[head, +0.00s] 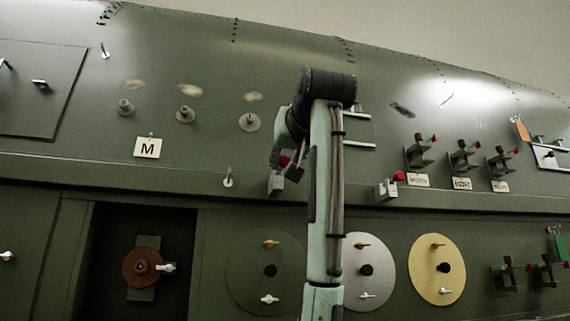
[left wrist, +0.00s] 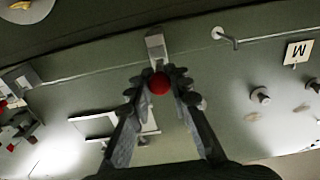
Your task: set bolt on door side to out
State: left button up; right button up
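A bolt with a grey block (head: 275,184) and a red round knob (head: 285,160) sits on the green fuselage ledge, partly hidden behind my left gripper in the head view. In the left wrist view the red knob (left wrist: 159,84) is between the fingertips, with the grey block (left wrist: 156,46) just beyond it. My left gripper (left wrist: 160,88) looks open around the knob; I cannot tell whether either finger touches it. A similar bolt (head: 387,190) with a red knob (head: 399,176) is further right. No label tells me which is the door side. My right gripper is out of view.
An M tag (head: 147,148) and a small hook (head: 228,178) are to the left. Several red-tipped clamps (head: 419,152) stand to the right. Round plates, one yellow (head: 437,269), are below the ledge. A dark recess (head: 105,250) opens at lower left.

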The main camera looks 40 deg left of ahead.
pick_arm(q)
jog(key=o, duration=0.5)
jog(key=shift+s+d+r, duration=0.1)
jog(key=shift+s+d, duration=0.1)
jog(key=shift+d, duration=0.05)
jog(key=shift+c, duration=0.2)
jog(key=shift+w+a, duration=0.1)
jog(key=v, duration=1.2)
